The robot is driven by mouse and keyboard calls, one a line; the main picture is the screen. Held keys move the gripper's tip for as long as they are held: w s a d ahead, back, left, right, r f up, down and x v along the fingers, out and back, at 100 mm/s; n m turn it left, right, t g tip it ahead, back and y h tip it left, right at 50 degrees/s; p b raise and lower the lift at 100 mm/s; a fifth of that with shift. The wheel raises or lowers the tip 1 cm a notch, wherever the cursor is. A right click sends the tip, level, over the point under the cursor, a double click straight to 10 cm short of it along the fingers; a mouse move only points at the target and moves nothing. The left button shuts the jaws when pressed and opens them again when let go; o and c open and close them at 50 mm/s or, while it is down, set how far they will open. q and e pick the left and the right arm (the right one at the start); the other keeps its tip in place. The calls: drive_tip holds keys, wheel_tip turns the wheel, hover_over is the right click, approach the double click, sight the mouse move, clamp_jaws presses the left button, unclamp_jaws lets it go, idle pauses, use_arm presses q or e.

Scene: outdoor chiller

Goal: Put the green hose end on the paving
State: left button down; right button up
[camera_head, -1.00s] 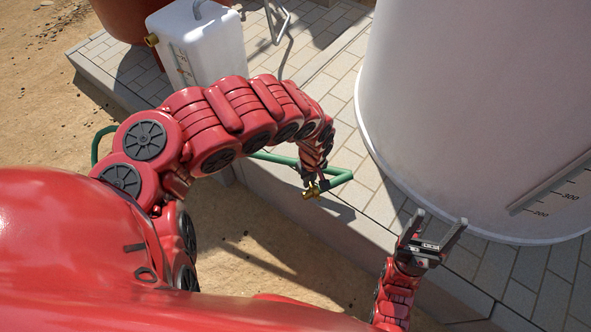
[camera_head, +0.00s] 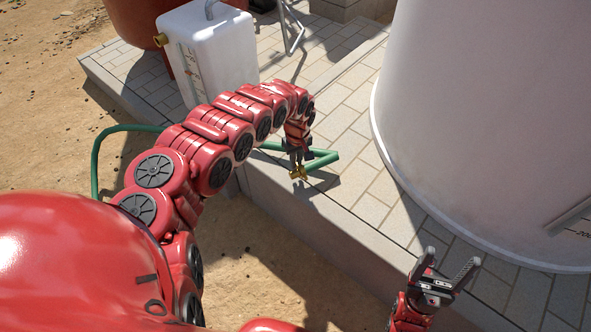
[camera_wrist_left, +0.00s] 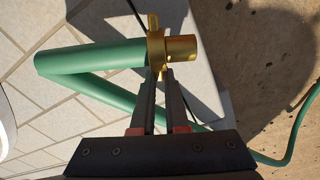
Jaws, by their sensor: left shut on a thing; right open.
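The green hose (camera_head: 322,159) ends in a brass fitting (camera_head: 298,173). My left gripper (camera_head: 299,157) is shut on this hose end at the brass part, over the edge of the paving (camera_head: 365,95). In the left wrist view, the fingers (camera_wrist_left: 163,78) close on the brass fitting (camera_wrist_left: 178,48), and the green hose (camera_wrist_left: 95,57) runs left, then bends back under the fingers. Whether the hose end touches the paving is unclear. My right gripper (camera_head: 449,270) is open and empty at the lower right, near the paving's front edge.
A large white tank (camera_head: 480,120) stands on the paving at the right. A white container (camera_head: 208,50) with a brass outlet stands at the back left. More green hose (camera_head: 97,165) loops down at the left. Sandy ground (camera_head: 265,255) lies below the raised paving edge. Open paving lies between container and tank.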

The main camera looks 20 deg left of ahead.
use_arm(q)
drive_tip(key=shift+w+a, duration=0.1)
drive_tip(key=shift+w, duration=0.05)
wheel_tip(320, 180, down, 4)
drive_tip(key=b, duration=0.2)
drive_tip(key=shift+r+b, duration=0.1)
drive_tip(key=shift+b, duration=0.25)
drive_tip(key=shift+a+r, duration=0.1)
drive_tip(key=shift+r, duration=0.05)
drive_tip(key=c, duration=0.9)
unclamp_jaws()
